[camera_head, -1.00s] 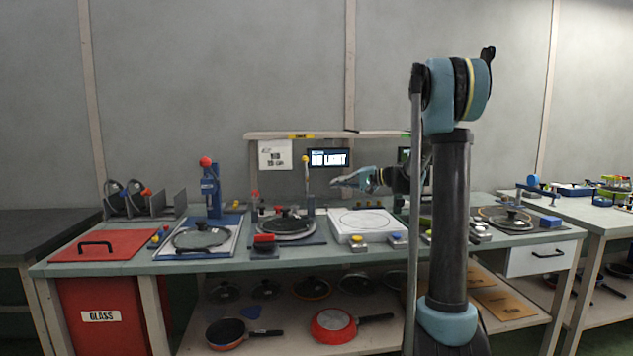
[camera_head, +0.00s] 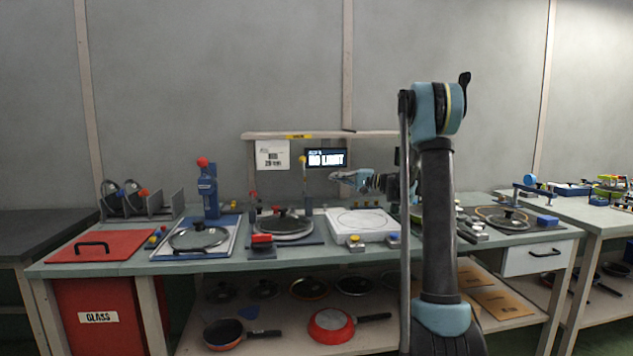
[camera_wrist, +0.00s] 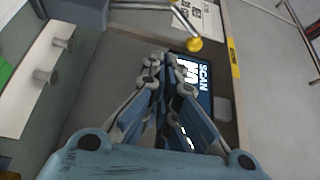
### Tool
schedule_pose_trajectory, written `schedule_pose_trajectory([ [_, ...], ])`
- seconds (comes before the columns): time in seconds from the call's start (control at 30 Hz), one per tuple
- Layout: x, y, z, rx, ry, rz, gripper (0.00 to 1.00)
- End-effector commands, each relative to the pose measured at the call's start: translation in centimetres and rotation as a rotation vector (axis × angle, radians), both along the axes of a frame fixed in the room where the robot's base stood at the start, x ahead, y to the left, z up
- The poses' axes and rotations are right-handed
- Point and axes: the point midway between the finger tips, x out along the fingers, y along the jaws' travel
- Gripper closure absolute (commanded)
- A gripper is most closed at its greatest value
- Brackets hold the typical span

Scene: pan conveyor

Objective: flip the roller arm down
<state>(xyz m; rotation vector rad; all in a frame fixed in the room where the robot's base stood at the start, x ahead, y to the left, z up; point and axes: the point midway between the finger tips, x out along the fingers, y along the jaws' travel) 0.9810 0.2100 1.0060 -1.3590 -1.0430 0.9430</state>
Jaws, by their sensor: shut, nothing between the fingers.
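A thin upright post with a yellow knob (camera_head: 303,160), which looks like the roller arm, stands behind the lid station at the table's middle. In the wrist view the yellow knob (camera_wrist: 193,45) sits on a metal rod, just beyond and slightly right of my fingertips. My gripper (camera_head: 334,177) is shut and empty, raised above the white plate and pointing left, to the right of the post. In the wrist view my gripper's fingers (camera_wrist: 165,62) meet at their tips. I see no clear contact with the knob or rod. The post's lower part is partly hidden.
A lit screen (camera_head: 326,158) hangs behind the post. A lid station (camera_head: 285,226) lies in front, with the white plate (camera_head: 362,222) to its right. A blue press with a red knob (camera_head: 208,188) stands left. Pan lids crowd the table; the air above it is mostly free.

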Motion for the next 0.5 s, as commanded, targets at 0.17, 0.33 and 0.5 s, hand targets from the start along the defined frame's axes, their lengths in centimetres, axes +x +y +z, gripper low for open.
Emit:
schedule_pose_trajectory([
  [0.17, 0.3, 1.3, 0.0, 0.0, 0.0, 0.003, 1.0],
  [0.33, 1.1, 3.8, 0.1, 0.0, 0.0, 0.004, 1.0],
  [0.5, 2.0, 6.7, 0.2, 0.0, 0.0, 0.003, 1.0],
])
